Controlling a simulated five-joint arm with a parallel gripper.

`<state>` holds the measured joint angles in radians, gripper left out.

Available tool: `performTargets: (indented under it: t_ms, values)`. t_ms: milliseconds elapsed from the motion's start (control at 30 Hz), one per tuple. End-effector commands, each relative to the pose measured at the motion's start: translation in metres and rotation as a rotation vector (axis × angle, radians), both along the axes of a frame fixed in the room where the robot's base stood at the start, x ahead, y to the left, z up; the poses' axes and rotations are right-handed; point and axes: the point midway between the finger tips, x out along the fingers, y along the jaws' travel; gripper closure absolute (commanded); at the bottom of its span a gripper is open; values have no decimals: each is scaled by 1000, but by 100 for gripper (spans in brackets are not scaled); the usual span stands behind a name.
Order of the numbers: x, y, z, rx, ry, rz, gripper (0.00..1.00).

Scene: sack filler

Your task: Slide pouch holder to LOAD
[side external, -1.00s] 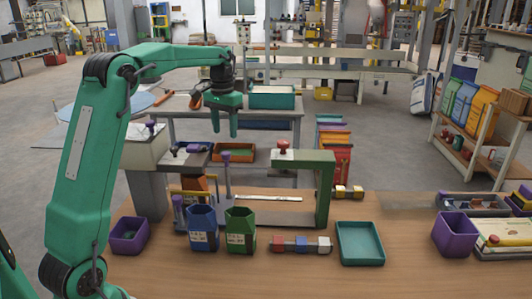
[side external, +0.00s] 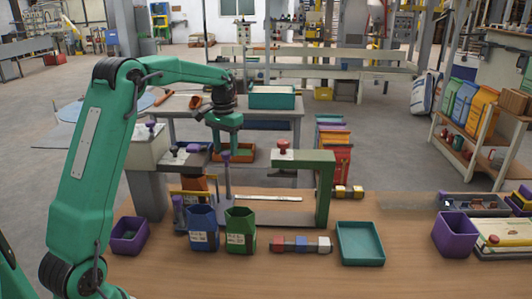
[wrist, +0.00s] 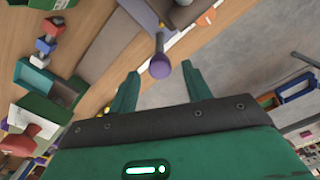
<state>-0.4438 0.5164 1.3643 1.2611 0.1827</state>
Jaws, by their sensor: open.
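A purple knob (side external: 226,156) tops a thin upright post behind the blue pouch (side external: 203,230) and the green pouch (side external: 240,232). The pouches stand open-topped and side by side on the table. I cannot tell for sure which part is the pouch holder or where LOAD is marked. My gripper (side external: 226,150) is open and points down at the knob. In the wrist view, the knob (wrist: 160,66) shows between the spread fingertips of my gripper (wrist: 160,72). I cannot tell whether they touch it.
A green arch (side external: 322,190) with a red button (side external: 283,147) stands right of the post. A teal tray (side external: 360,244), a row of small blocks (side external: 300,244) and purple bins (side external: 129,235) are on the table. The front table strip is clear.

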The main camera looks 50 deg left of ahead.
Motion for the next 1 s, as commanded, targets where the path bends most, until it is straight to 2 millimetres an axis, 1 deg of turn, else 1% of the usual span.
performTargets:
  t_ms: [33,200,533,567,600,667,700,800,1000]
  values:
    - [0,0,-6,-1,2,0,51]
    - [0,0,-18,0,1,0,51]
    - [0,0,-21,0,0,0,51]
    - [0,0,-21,0,0,0,53]
    - [0,0,-20,0,0,0,61]
    - [0,0,-20,0,0,0,73]
    - [0,0,-20,0,0,0,81]
    - [0,0,-20,0,0,0,100]
    - [1,-1,-20,0,0,0,100]
